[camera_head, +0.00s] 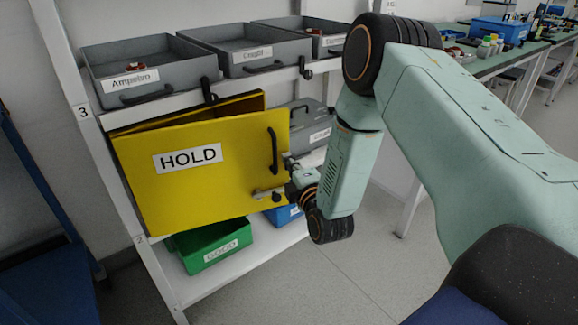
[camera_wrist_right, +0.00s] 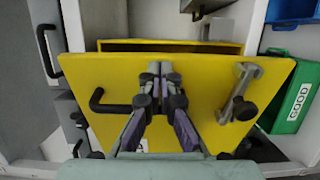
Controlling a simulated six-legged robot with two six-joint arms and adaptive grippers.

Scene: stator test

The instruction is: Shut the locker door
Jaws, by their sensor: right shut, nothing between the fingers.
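The yellow locker door (camera_head: 215,180) bears a HOLD label and stands ajar, swung out from the yellow locker body (camera_head: 190,112) behind it. A dark gap shows along its top. It has a black handle (camera_head: 272,150) and a metal latch (camera_head: 268,193) near its right edge. My right gripper (camera_head: 289,164) is at that right edge, beside the handle and latch. In the right wrist view my right gripper (camera_wrist_right: 160,70) is shut and empty, its fingertips over the door (camera_wrist_right: 205,100) between handle and latch. I cannot tell whether they touch it. My left gripper is not in view.
Grey bins (camera_head: 150,70) stand on the shelf above. A grey bin (camera_head: 308,125) sits right of the locker. A green GOOD bin (camera_head: 212,245) and a blue bin (camera_head: 285,213) stand below. A white shelf post (camera_head: 85,110) rises at left.

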